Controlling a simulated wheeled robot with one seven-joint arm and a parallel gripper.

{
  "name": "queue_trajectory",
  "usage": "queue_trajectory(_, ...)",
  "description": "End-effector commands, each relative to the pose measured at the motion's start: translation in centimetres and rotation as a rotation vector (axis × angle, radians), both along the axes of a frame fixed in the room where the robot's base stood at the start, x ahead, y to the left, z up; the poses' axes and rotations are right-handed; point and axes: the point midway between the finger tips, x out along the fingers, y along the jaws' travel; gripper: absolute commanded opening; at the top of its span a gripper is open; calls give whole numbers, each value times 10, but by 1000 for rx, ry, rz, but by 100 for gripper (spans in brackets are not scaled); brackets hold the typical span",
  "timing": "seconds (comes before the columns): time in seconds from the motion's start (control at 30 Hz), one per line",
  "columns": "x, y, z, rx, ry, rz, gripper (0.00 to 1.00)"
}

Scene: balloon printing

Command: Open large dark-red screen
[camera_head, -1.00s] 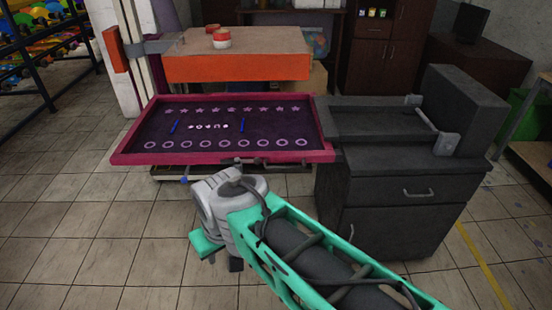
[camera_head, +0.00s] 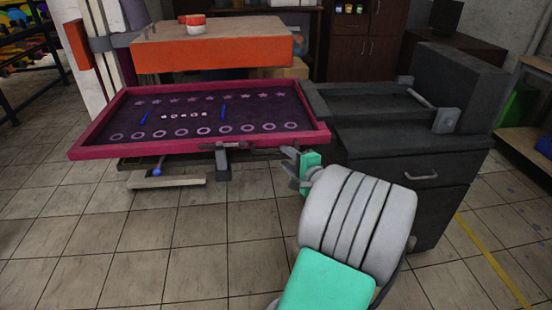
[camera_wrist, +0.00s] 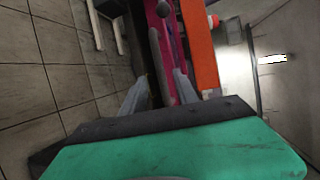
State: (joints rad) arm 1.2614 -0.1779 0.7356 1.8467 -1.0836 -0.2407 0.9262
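The large dark-red screen (camera_head: 98,135) is a wide pinkish-red frame around a dark mesh with star, ring and blue marks. It lies roughly flat in the head view, at left of centre. A grey clamp or handle (camera_head: 222,158) sits at the middle of its front edge. My gripper (camera_head: 288,168) is just in front of the frame's front right part, with its fingers apart. In the wrist view, the open fingers (camera_wrist: 160,92) point towards the red frame (camera_wrist: 175,45) and a grey bar (camera_wrist: 158,55) on it. I cannot tell whether they touch it.
An orange block-like unit (camera_head: 215,50) with a red and white container (camera_head: 196,24) on it stands behind the screen. A dark grey cabinet (camera_head: 405,170) with a raised metal bar (camera_head: 421,98) adjoins the screen on the right. The tiled floor at front left is clear.

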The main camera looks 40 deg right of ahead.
Motion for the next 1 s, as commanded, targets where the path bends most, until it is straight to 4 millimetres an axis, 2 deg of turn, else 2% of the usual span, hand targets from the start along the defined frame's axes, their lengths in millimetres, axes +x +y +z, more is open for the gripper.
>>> queue_trajectory(0.2,42,-6,-8,-4,2,6,36)
queue_trajectory(0.33,59,-10,-11,-3,5,4,36)
queue_trajectory(0.63,64,-12,-11,-5,5,2,36)
queue_trajectory(1.0,64,-12,-11,-6,5,3,6)
